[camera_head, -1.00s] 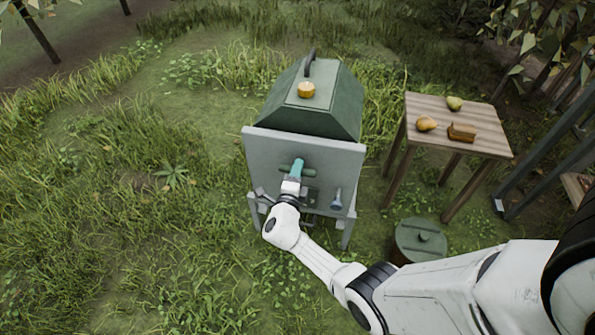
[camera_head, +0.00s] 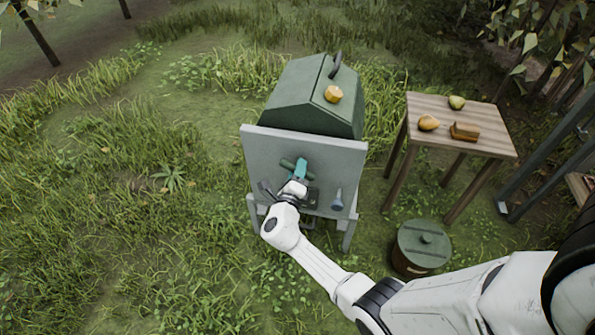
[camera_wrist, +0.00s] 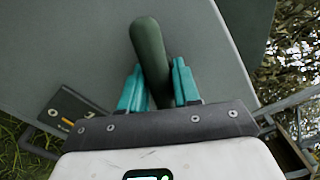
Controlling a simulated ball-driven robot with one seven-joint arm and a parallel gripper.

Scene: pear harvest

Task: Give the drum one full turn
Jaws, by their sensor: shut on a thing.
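The green faceted drum (camera_head: 312,92) stands behind a grey upright panel (camera_head: 265,150). On its upper side it carries a dark loop handle (camera_head: 336,63) and a yellow-orange knob (camera_head: 333,93), both right of the middle. My gripper (camera_head: 300,166) is in front of the panel, its teal fingers shut on a dark green grip (camera_head: 288,163). In the wrist view the round-ended green grip (camera_wrist: 150,50) sits between the two fingers, tilted slightly left at its far end. The grip's link to the drum is hidden.
A blue-grey lever (camera_head: 337,199) sticks out of the panel's lower right. Grass to the left is open.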

